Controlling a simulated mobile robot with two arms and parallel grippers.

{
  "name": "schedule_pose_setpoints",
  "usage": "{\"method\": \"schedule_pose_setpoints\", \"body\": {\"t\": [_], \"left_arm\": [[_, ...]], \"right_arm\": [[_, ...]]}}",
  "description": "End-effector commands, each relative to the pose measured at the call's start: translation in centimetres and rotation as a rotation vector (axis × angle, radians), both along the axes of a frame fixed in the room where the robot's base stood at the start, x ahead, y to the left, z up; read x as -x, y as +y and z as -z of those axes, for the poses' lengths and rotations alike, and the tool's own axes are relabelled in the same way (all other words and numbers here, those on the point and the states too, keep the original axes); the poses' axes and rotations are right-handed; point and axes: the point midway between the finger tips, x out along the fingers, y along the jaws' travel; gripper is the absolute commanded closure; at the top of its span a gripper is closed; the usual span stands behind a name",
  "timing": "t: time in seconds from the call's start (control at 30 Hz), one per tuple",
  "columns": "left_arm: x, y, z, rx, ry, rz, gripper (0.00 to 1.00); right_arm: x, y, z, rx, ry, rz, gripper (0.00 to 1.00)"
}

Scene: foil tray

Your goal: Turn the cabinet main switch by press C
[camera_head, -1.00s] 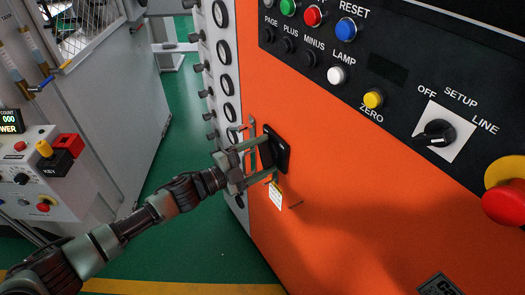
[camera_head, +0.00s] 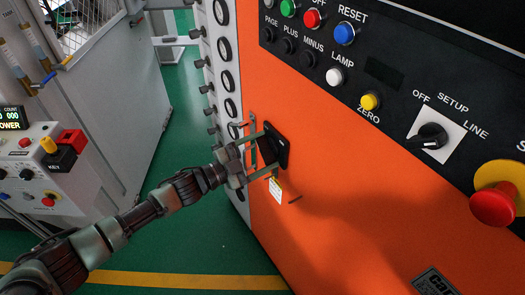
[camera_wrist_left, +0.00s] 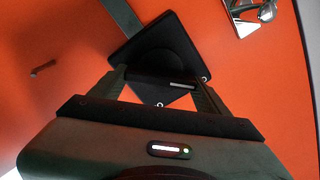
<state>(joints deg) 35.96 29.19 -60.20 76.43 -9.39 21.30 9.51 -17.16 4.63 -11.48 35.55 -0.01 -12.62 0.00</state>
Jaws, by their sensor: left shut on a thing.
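The main switch is a black square piece (camera_head: 281,148) on the orange cabinet front (camera_head: 340,190). In the left wrist view the black switch (camera_wrist_left: 165,45) lies just beyond my fingers, against the orange panel. My left gripper (camera_head: 270,149) reaches it from the left, one finger above the other. In the left wrist view the left gripper (camera_wrist_left: 162,88) has its fingers at both sides of a dark handle part, closed on it with a gap between the fingers. The fingertips partly hide the handle. My right gripper is not in view.
A control panel with buttons, a rotary knob (camera_head: 431,136) and a red mushroom button (camera_head: 492,206) is at upper right. Black side knobs (camera_head: 205,88) line the cabinet edge. Green floor (camera_head: 180,235) is free at lower left.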

Motion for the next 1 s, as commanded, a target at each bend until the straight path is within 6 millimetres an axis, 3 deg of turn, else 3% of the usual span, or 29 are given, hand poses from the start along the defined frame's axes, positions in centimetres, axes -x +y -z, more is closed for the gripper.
{"method": "schedule_pose_setpoints", "body": {"t": [0.13,0.17,0.2,0.23,0.6,1.0], "left_arm": [[0.1,0.0,0.1,0.004,0.007,0.001,0.64],[0.1,0.0,0.1,0.004,0.007,0.001,0.18],[0.1,0.0,0.1,0.004,0.007,0.001,0.07],[0.1,0.0,0.1,0.003,0.006,0.001,0.02],[0.2,0.4,0.1,0.002,0.003,0.0,0.02],[3.6,5.6,0.3,0.001,0.004,-0.001,0.02]], "right_arm": [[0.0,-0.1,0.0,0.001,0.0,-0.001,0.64],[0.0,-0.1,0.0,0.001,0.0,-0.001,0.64],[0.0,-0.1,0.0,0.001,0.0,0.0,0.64],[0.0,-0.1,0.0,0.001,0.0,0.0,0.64],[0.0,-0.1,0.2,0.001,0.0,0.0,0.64],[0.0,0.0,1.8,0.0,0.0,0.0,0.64]]}}
